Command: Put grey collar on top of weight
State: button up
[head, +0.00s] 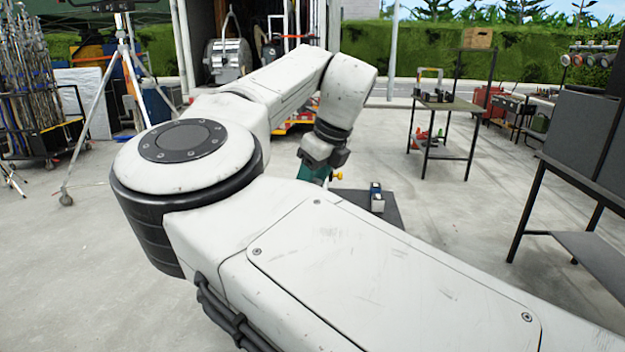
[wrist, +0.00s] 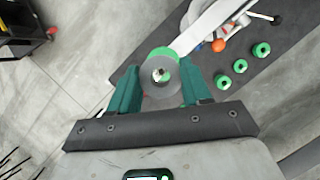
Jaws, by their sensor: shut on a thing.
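In the wrist view, my gripper (wrist: 160,68) has two teal fingers shut on a grey collar (wrist: 152,90), a round disc with a central hole. A small silver and dark part shows through the hole. A green rim (wrist: 178,50) shows behind the collar's upper edge; I cannot tell whether the two touch, or whether it belongs to the weight. In the head view, my gripper's teal part (head: 313,173) shows over the low dark table, and the collar is hidden by my arm.
The dark table (wrist: 285,50) holds several green rings (wrist: 240,66), a white bar-like part (wrist: 215,20) and an orange knob (wrist: 218,45). A tripod stand (head: 130,60) is at left, a workbench (head: 448,104) at right.

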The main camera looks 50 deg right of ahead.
jog(key=shift+f+b, duration=0.9)
jog(key=shift+b, duration=0.15)
jog(key=shift+f, duration=2.55)
jog(key=o, duration=1.4)
jog(key=shift+c, duration=0.2)
jog(key=v, duration=1)
jog(key=shift+r, duration=0.3)
